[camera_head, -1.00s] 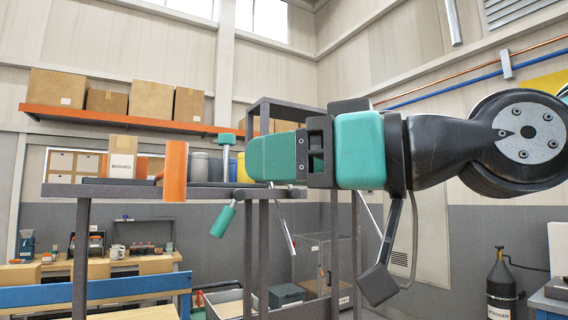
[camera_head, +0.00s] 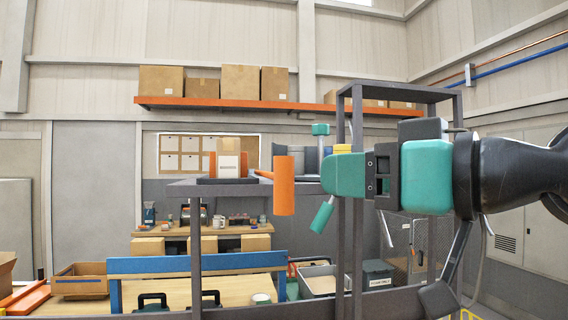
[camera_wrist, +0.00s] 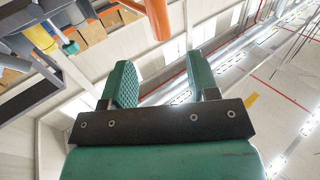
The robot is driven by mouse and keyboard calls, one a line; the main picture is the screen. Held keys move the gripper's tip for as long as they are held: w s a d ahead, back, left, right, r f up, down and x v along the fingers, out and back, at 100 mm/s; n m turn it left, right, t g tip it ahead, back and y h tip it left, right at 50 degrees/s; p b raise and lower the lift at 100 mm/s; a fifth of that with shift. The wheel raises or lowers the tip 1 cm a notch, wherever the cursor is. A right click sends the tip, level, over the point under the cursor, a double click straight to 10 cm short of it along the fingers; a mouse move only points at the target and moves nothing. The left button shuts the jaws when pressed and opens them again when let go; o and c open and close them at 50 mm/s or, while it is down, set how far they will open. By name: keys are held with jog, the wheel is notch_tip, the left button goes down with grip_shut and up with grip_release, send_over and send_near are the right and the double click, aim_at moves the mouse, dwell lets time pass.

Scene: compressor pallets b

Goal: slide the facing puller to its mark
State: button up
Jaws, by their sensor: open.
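The orange upright handle (camera_head: 284,181), which I take for the facing puller, hangs at the front right of a grey raised shelf (camera_head: 187,188). A thin orange bar joins it toward a carton (camera_head: 228,158) marked with a label, and orange shows behind that carton. My gripper (camera_head: 326,174) is open and empty, level with the handle and a little to its right. In the wrist view the orange handle (camera_wrist: 157,18) lies beyond the open fingers (camera_wrist: 160,72), in line with the gap between them. I cannot make out the mark.
A teal knob (camera_head: 320,129) and a tilted teal handle (camera_head: 322,216) are close to my gripper. A dark upright frame (camera_head: 358,240) stands behind it. A blue rail (camera_head: 200,262) and workbench lie below. An orange wall shelf (camera_head: 215,104) holds cartons.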

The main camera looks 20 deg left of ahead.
aim_at(291, 169)
jog(key=p+x, duration=0.4)
jog(key=x, duration=0.6)
jog(key=shift+r+p, duration=0.15)
jog(key=shift+p, duration=0.2)
jog(key=shift+w+a, duration=0.15)
jog(key=shift+a, duration=0.2)
